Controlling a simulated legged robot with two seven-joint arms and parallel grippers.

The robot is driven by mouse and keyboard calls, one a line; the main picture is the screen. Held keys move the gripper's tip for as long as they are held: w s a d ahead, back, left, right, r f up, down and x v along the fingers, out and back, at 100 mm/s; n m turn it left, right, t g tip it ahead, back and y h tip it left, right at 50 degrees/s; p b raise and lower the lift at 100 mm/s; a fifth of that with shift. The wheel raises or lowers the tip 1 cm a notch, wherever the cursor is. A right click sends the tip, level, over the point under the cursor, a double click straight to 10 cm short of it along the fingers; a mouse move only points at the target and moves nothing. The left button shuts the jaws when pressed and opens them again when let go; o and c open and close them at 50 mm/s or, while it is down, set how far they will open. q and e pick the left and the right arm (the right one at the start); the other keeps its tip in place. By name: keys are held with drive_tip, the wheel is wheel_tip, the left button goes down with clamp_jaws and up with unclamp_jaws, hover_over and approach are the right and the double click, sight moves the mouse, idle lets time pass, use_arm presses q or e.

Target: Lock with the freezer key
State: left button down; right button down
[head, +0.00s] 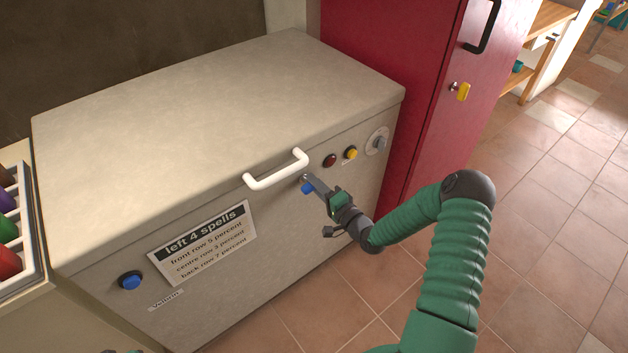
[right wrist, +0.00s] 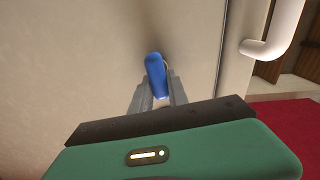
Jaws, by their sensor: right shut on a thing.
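The freezer (head: 215,95) is a cream chest with a closed lid and a white handle (head: 277,170) on its front. The blue key (head: 307,188) is at the front just below the right end of the handle, where the lock is. My right gripper (head: 315,186) is shut on the blue key, which also shows between the fingers in the right wrist view (right wrist: 156,76). The key points at the front panel; how deep it sits in the lock is hidden.
The front panel carries a red button (head: 330,160), a yellow button (head: 351,153), a grey dial (head: 379,143), a blue knob (head: 131,281) and a sign (head: 203,243). A red cabinet (head: 400,60) with a yellow key (head: 463,91) stands right. The tiled floor is clear at right.

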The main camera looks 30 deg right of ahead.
drive_tip(key=shift+d+f+m, duration=0.1)
drive_tip(key=shift+d+m, duration=0.2)
drive_tip(key=shift+m, duration=0.5)
drive_tip(key=c, duration=1.7)
unclamp_jaws()
drive_tip(key=o, duration=0.4)
drive_tip(key=shift+d+f, duration=0.1)
drive_tip(key=shift+f, duration=0.05)
drive_tip(key=shift+p, duration=0.3)
drive_tip(key=shift+s, duration=0.25)
drive_tip(key=s, duration=0.5)
drive_tip(key=s+p, duration=0.1)
drive_tip(key=s, duration=0.5)
drive_tip(key=s+d+p, duration=0.1)
drive_tip(key=s, duration=0.4)
drive_tip(key=shift+s+d+f, duration=0.1)
drive_tip(key=shift+s, duration=0.05)
